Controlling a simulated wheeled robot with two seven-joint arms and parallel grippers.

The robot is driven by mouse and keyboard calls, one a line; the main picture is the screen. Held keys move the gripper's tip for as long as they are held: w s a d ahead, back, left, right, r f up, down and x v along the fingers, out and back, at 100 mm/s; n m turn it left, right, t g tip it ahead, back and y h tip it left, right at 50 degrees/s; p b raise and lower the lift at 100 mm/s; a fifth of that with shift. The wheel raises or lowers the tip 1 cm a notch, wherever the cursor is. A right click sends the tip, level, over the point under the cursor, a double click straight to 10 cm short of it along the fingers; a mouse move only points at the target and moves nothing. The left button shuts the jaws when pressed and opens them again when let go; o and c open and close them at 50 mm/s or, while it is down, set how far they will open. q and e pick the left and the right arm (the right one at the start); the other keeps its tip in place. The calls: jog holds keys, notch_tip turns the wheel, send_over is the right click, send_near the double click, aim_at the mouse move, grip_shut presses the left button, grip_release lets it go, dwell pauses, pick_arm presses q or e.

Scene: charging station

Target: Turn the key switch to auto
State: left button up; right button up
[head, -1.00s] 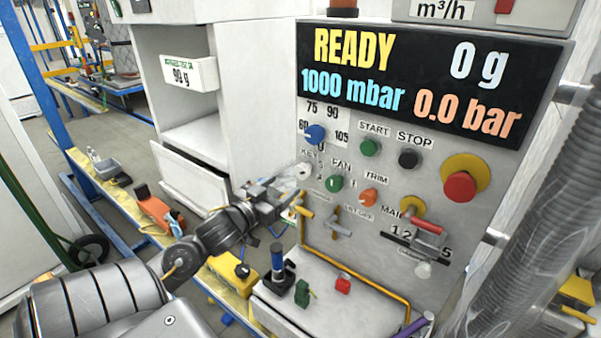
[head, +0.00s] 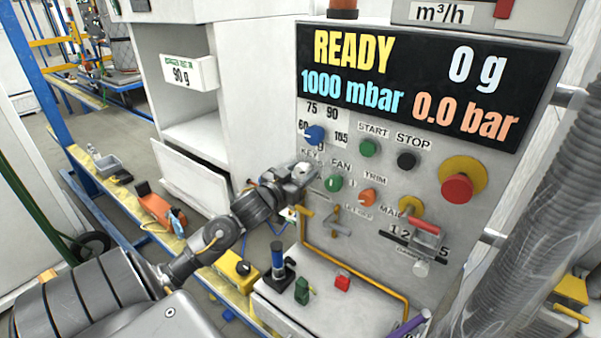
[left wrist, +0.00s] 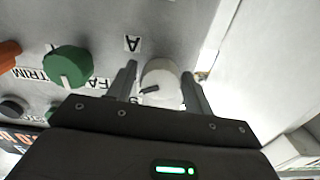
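The key switch (left wrist: 160,82) is a round, pale knob with a dark pointer mark in the left wrist view. The mark points left and slightly down in that picture, while the label "A" (left wrist: 132,43) is up and left of the knob. My left gripper (left wrist: 160,70) has a finger on either side of the knob, with a narrow gap visible, so it looks open around it. In the head view my left gripper (head: 303,174) is at the panel by the "KEY" label and hides most of the switch. My right gripper is not in view.
The green fan knob (head: 333,183) and orange trim knob (head: 367,197) are close to the right of my left gripper. The blue selector (head: 315,134) is just above it. The white cabinet (head: 255,100) stands left of the panel. A shelf with small parts is below.

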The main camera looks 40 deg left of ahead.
pick_arm(q)
jog(key=c, duration=0.7)
jog(key=shift+m, duration=1.4)
jog(key=m, duration=0.2)
jog(key=shift+m, duration=0.3)
jog(key=m, duration=0.3)
jog(key=shift+b, duration=0.35)
jog(key=shift+m+b, duration=0.45)
jog(key=shift+m, duration=1.55)
